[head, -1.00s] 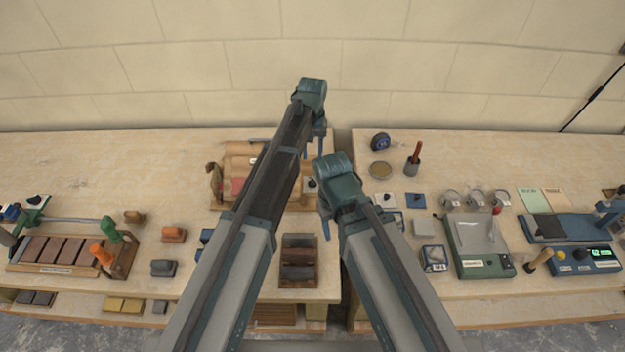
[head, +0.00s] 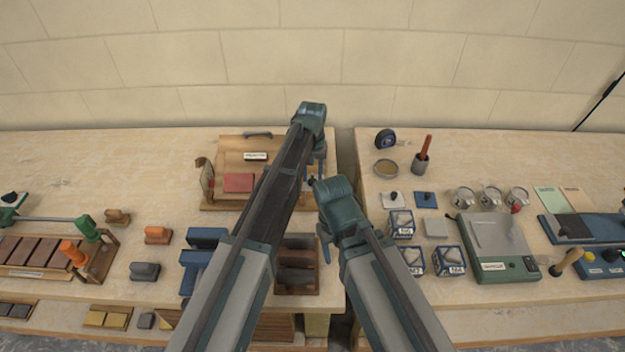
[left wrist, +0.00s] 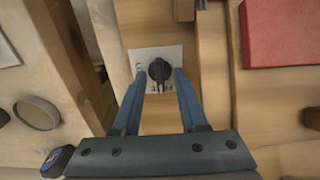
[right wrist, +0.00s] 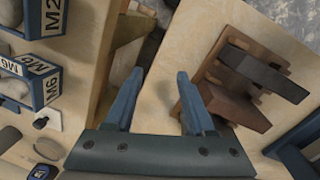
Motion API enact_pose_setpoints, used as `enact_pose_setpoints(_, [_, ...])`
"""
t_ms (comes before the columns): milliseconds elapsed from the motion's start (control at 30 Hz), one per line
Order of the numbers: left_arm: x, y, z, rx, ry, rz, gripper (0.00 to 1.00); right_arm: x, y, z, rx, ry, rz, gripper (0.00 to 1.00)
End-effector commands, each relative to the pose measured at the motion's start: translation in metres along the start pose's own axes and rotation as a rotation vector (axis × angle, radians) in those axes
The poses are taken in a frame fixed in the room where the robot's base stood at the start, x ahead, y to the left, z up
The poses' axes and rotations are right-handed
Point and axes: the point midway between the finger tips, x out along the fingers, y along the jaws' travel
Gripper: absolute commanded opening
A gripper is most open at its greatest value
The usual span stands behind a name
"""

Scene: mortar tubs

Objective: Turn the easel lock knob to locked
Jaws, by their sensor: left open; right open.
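The easel (head: 228,194) is a wooden board assembly at the back of the left table. Its lock knob (left wrist: 160,70) is black and round, on a white plate (left wrist: 144,56) with small dark marks. The knob's setting is too small to read. My left gripper (head: 316,168) is open over the easel's right end. In the left wrist view its blue fingers (left wrist: 164,74) stand on either side of the knob, with gaps between. My right gripper (head: 322,238) is open and empty. In the right wrist view its fingers (right wrist: 157,78) are over the table near a brown rack.
The brown rack (right wrist: 222,106) stands beside my right gripper. A red block (head: 238,182) lies on the easel. Labelled blue boxes (head: 448,260) and a green scale (head: 495,262) stand on the right table. A gap separates the two tables.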

Motion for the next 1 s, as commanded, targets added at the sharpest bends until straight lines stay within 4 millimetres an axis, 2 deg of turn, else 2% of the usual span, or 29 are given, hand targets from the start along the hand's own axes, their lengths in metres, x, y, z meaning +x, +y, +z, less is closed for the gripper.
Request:
enact_pose_setpoints(200, [-0.0005,0.0,0.0,0.0,0.0,0.0,0.42,-0.0004,0.0,0.0,0.0,0.0,0.0,0.55])
enact_pose_setpoints(267, [-0.0005,0.0,0.0,0.0,0.0,0.0,0.34,-0.0004,0.0,0.0,0.0,0.0,0.0,0.55])
enact_pose_setpoints(433, [-0.0004,0.0,0.0,0.0,0.0,0.0,0.03,-0.0004,0.0,0.0,0.0,0.0,0.0,0.55])
enact_pose_setpoints(467, [-0.0004,0.0,0.0,0.0,0.0,0.0,0.0,-0.0004,0.0,0.0,0.0,0.0,0.0,0.55])
enact_pose_setpoints(1000, [-0.0003,0.0,0.0,0.053,0.0,0.0,0.0,-0.0003,0.0,0.0,0.0,0.0,0.0,0.55])
